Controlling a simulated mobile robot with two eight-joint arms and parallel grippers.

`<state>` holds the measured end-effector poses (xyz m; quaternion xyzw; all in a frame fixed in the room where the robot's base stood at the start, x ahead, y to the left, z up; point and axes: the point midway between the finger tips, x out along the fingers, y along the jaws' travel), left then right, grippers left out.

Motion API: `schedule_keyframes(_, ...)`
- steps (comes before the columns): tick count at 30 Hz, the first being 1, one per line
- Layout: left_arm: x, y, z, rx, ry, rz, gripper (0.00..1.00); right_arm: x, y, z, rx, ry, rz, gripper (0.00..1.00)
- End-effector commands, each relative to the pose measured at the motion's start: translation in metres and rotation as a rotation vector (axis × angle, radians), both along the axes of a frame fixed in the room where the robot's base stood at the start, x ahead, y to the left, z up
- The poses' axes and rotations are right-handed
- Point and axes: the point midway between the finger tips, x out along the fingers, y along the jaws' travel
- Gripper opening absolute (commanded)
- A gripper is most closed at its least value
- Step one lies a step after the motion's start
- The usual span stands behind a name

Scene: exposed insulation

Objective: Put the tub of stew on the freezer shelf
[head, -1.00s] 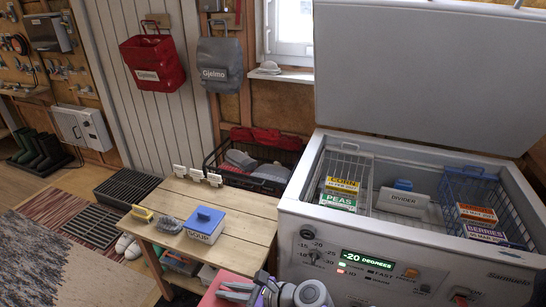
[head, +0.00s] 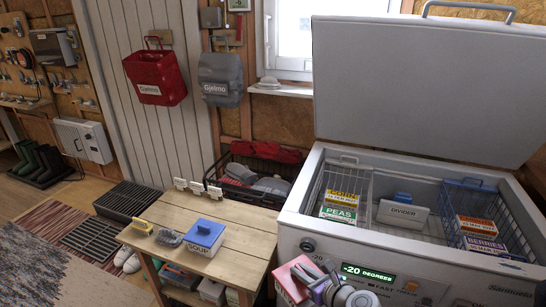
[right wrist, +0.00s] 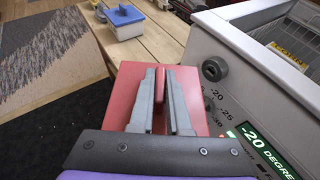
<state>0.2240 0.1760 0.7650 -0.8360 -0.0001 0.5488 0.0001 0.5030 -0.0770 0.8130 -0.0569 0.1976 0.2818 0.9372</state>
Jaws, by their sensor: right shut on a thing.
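A tub with a red lid (head: 292,272) is in my right gripper (head: 311,276), in front of the freezer's left front corner. In the right wrist view the fingers (right wrist: 158,103) are shut on the lid's red handle, above the flat red lid (right wrist: 108,105). Its label cannot be read. The chest freezer (head: 290,218) stands open with its lid (head: 415,85) raised. Inside are a left wire basket (head: 322,190), a white block marked DIVIDER (head: 402,214) and a right blue basket (head: 452,197). No separate shelf can be made out. My left gripper is not in view.
The left basket holds CORN and PEAS boxes (head: 340,205); the right holds BERRIES (head: 483,243). The freezer's middle floor has bare room behind the divider.

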Motion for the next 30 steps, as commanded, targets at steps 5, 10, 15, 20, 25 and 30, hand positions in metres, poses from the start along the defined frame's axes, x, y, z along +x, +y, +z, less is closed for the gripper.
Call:
schedule_keyframes(5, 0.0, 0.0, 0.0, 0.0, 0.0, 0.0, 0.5, 0.015, -0.053, 0.003, 0.001, -0.009, -0.15, 0.0)
schedule_keyframes(10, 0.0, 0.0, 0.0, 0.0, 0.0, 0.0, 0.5, 0.021, -0.086, 0.005, 0.004, -0.018, -0.244, 0.0)
schedule_keyframes(15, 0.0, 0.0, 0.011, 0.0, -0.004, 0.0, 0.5, 0.022, -0.102, 0.016, 0.006, -0.023, -0.288, 0.0)
schedule_keyframes(20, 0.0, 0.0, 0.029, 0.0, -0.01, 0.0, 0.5, 0.02, -0.101, 0.033, 0.006, -0.023, -0.285, 0.0)
schedule_keyframes(25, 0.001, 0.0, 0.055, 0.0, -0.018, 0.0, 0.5, 0.018, -0.101, 0.056, 0.007, -0.023, -0.284, 0.0)
schedule_keyframes(30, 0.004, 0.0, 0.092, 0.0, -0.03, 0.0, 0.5, 0.017, -0.1, 0.088, 0.006, -0.021, -0.283, 0.0)
